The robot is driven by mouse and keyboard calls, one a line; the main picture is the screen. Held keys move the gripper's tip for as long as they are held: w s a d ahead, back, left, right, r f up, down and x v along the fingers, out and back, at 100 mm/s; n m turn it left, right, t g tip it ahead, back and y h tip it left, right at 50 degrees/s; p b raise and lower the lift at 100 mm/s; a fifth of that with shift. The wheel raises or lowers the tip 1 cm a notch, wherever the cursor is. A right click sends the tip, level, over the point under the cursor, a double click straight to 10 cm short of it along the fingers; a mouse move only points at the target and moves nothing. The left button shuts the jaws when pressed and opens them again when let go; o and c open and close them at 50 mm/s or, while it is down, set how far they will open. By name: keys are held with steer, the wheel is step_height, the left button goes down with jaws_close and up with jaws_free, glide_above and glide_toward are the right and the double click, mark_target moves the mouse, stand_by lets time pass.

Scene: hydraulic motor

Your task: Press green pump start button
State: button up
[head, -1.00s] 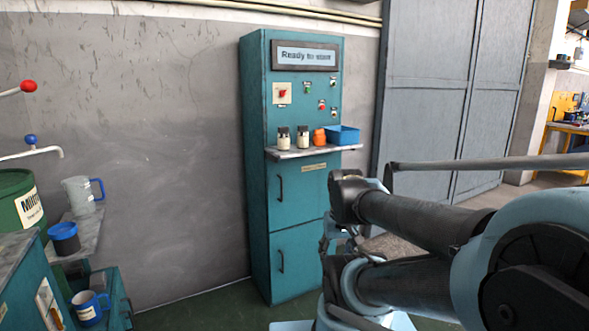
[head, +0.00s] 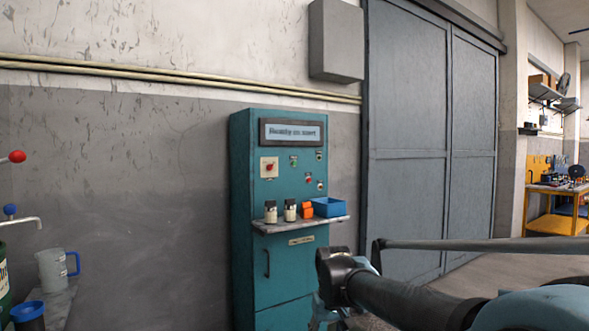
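The teal control cabinet (head: 243,222) stands against the wall near the middle of the head view. Its display (head: 292,132) carries text that looks like "Ready to start". A small green button (head: 293,161) sits on the panel below the display, right of the red rotary switch (head: 268,167). Other small buttons, one of them red (head: 308,179), are to its right and below. My arm reaches in from the lower right, its forward end low in front of the cabinet, apart from the panel. I cannot make out my gripper's fingers or whether they are open.
A shelf (head: 301,224) juts from the cabinet below the buttons. It bears two small jars, an orange object (head: 306,210) and a blue bin (head: 329,207). A grey jug (head: 53,270) and a blue-lidded container (head: 28,315) are at the lower left. Grey doors (head: 408,130) are to the right.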

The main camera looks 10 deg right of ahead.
jaws_close()
stand_by(1.1)
